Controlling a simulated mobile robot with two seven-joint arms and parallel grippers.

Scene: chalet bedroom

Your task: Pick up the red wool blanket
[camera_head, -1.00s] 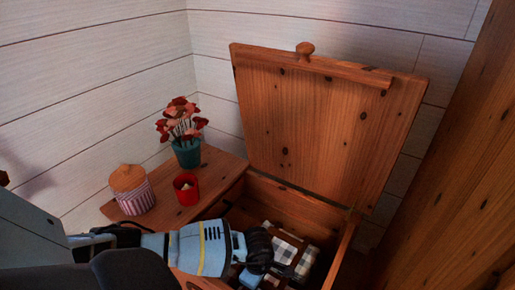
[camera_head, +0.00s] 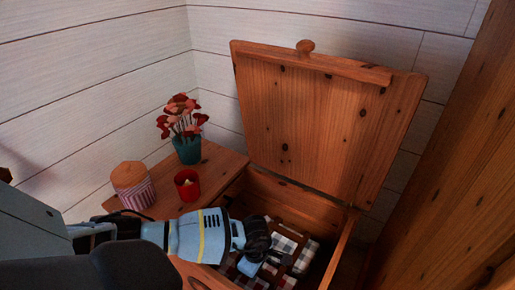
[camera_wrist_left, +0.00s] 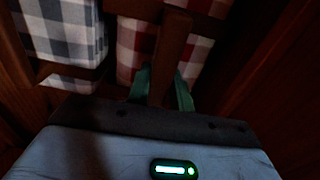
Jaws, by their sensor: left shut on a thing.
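Red-and-white checked cloth (camera_wrist_left: 134,45), the only red cloth I see, lies below a wooden frame in the chest; I cannot tell whether it is the wool blanket. In the head view it shows in part at the bottom (camera_head: 284,282). My left gripper (camera_wrist_left: 161,82) is shut on a brown wooden bar (camera_wrist_left: 172,50) of that frame, with one finger on each side of it. The gripper also shows inside the chest in the head view (camera_head: 262,262). Grey-and-white checked cloth (camera_wrist_left: 62,28) lies beside the red cloth. My right gripper is not in view.
The wooden chest's lid (camera_head: 325,130) stands open at the back. Its right wall (camera_head: 343,250) is close to the gripper. A side top (camera_head: 215,172) holds a flower pot (camera_head: 187,150), a red candle cup (camera_head: 187,187) and a striped jar (camera_head: 134,190).

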